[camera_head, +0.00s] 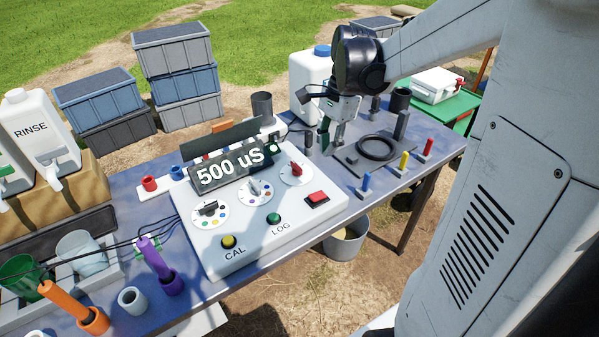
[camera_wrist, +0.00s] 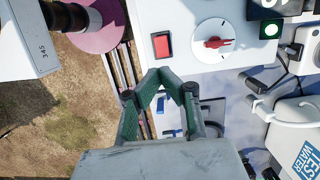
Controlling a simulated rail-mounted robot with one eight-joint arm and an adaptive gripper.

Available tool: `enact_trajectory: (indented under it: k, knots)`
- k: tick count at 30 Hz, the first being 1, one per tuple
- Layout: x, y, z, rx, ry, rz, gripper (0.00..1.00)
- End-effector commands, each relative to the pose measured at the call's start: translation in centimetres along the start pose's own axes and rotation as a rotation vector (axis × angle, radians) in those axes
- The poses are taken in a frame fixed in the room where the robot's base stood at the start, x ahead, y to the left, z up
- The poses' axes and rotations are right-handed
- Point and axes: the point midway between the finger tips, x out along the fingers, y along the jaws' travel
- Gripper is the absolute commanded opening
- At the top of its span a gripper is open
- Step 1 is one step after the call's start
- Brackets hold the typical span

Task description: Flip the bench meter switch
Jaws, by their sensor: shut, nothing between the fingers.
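The bench meter (camera_head: 255,225) is a white sloped box on the table, with a display reading "500 uS". Its red rocker switch (camera_head: 317,199) sits at the right of the panel in the head view. In the wrist view the red switch (camera_wrist: 162,45) is just beyond my fingertips, with the red-pointer dial (camera_wrist: 212,44) to its right. My gripper (camera_head: 337,141) is above the table behind and right of the meter, apart from the switch. The wrist view shows my gripper (camera_wrist: 166,76) with its green fingers drawn together and nothing held. Whether the switch is on or off is unclear.
The panel also has a yellow CAL button (camera_head: 228,242), a green LOG button (camera_head: 273,219) and several dials. A black ring (camera_head: 377,148) and blue, yellow and red pegs stand right of the meter. A white container (camera_head: 311,80) stands behind my gripper.

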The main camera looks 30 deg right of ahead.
Motion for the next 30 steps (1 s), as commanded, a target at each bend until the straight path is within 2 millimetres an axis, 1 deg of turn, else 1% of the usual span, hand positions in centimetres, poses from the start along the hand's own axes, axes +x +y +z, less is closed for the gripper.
enact_trajectory:
  k: [7,11,14,27,30]
  knots:
    - [0.1,0.0,0.0,-0.002,0.001,0.0,0.0]
    - [0.8,0.0,0.0,-0.002,0.001,0.0,0.0]
    - [2.1,0.0,0.0,-0.003,0.001,-0.001,0.0]
    - [9.7,-0.1,0.0,-0.003,0.001,-0.001,0.0]
    - [11.1,-0.1,0.0,-0.003,0.001,-0.001,0.0]
